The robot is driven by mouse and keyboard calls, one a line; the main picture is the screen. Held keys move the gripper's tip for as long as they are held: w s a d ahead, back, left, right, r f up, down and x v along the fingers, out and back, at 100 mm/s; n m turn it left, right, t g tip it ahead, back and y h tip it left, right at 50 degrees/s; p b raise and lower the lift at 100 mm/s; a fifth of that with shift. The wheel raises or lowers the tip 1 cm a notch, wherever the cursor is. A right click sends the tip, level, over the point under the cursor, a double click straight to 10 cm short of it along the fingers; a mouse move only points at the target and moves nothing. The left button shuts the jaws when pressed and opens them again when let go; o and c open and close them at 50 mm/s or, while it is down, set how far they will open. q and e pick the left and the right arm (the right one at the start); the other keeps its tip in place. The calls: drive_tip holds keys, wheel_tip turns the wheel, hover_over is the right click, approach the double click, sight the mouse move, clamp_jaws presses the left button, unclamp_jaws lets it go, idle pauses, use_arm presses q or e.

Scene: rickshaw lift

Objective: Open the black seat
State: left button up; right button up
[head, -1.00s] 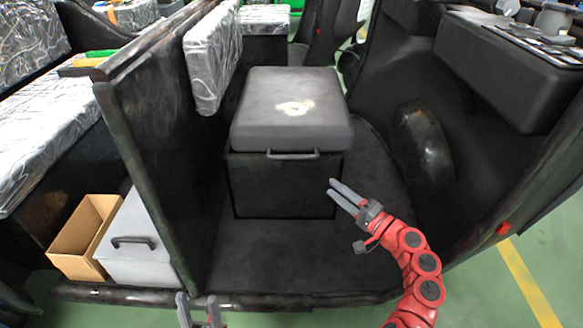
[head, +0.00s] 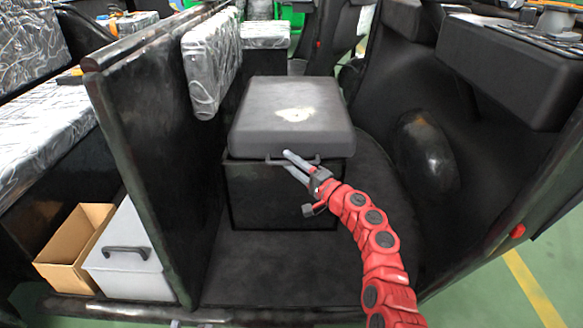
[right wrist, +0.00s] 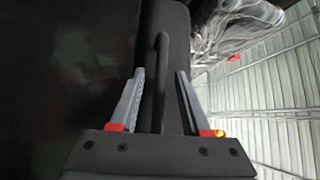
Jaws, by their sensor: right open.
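The black seat (head: 270,125) is a dark grey padded lid with a pale worn patch, lying flat and closed on a black box (head: 265,195). A thin handle (head: 308,162) runs along its front edge. My right gripper (head: 285,159) is open at the handle, its fingertips overlapping it in the head view. In the right wrist view the handle (right wrist: 161,70) stands between the two spread fingers of the right gripper (right wrist: 160,76), with neither finger clearly touching it. My left gripper is not in view.
A tall black partition (head: 145,140) stands left of the seat. A silver-wrapped cushion (head: 212,65) hangs on its far part. A cardboard box (head: 75,240) and a grey case (head: 128,260) sit at lower left. A black wall and ledge (head: 500,75) bound the right. Floor before the seat is clear.

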drive_tip(key=shift+w+a, duration=0.1)
clamp_jaws()
idle(1.5)
